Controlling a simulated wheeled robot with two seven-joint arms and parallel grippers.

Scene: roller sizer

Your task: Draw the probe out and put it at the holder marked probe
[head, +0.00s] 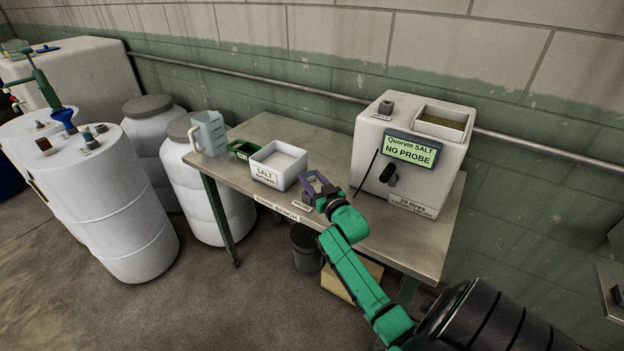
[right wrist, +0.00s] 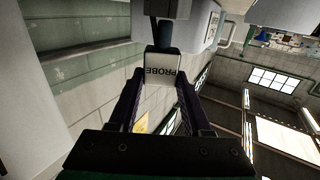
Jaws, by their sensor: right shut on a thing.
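My right gripper (head: 318,184) is over the front part of the bench, between the salt tray and the white machine. In the right wrist view my right gripper (right wrist: 160,92) is shut on the probe (right wrist: 160,68), a pale block lettered PROBE with a dark part beyond it. The probe is too small to make out clearly in the head view. A small white label (head: 301,206) lies on the bench by the gripper; its text is unreadable, and any holder there is not clear. The machine's display (head: 411,149) reads NO PROBE. My left gripper is not in view.
The white machine (head: 456,160) stands at the right of the bench (head: 266,125). The white salt tray (head: 266,176), a small green tray (head: 242,150) and a clear jug (head: 209,133) stand to the left. White drums (head: 132,220) fill the floor at left.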

